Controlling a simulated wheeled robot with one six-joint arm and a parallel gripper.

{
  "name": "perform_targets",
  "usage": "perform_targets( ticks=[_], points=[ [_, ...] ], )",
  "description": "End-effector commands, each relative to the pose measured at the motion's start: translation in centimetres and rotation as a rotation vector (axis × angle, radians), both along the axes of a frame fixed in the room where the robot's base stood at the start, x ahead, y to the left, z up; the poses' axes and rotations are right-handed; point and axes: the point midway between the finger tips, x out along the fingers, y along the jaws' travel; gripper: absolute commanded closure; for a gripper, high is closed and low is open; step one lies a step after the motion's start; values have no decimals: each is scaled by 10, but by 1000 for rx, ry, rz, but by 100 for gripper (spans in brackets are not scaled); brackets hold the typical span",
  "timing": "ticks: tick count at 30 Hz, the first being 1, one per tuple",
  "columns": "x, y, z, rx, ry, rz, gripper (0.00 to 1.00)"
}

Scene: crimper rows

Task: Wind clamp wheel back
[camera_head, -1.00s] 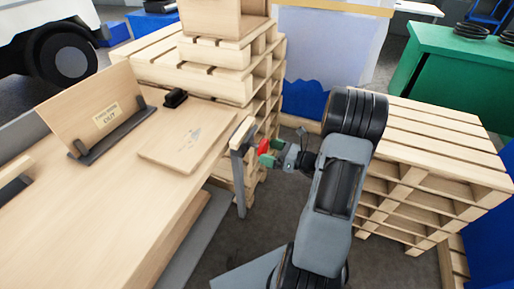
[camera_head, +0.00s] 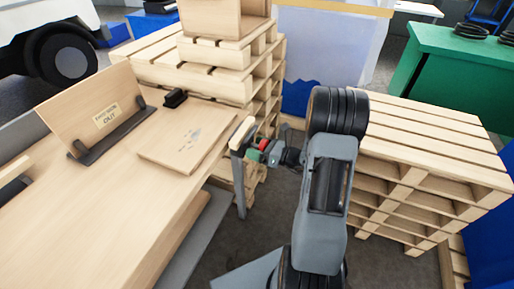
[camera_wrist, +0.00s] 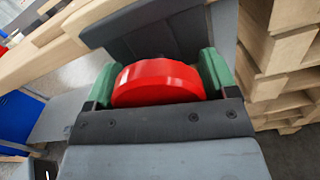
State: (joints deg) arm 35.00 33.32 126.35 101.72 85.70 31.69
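The red clamp wheel (camera_wrist: 158,84) is at the end of the wooden bench, in front of a dark plate (camera_wrist: 165,35). In the head view the wheel (camera_head: 263,145) is a small red patch beside the bench's corner. My gripper (camera_wrist: 160,80) has its green fingertips on either side of the wheel, very close to its rim. I cannot tell whether they press on it. In the head view my gripper (camera_head: 258,150) is at the bench end, with my arm reaching in from the right. The wheel's lower part is hidden behind my gripper's dark body.
The bench (camera_head: 95,215) carries a flat board (camera_head: 185,140), an upright sign panel marked OUT (camera_head: 95,108) and a small black block (camera_head: 175,98). Stacked pallets (camera_head: 235,85) stand behind the clamp, and another pallet stack (camera_head: 425,150) is right of my arm.

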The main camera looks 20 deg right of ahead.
Motion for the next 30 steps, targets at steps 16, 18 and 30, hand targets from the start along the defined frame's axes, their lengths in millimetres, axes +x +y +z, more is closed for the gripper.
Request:
perform_targets(
  ticks=[16, 18, 30],
  points=[
    [0, 0, -1, -16, -15, 0, 52],
    [0, 0, -2, -35, -32, 0, 52],
    [1, -1, -5, -267, -245, 0, 52]
  ],
)
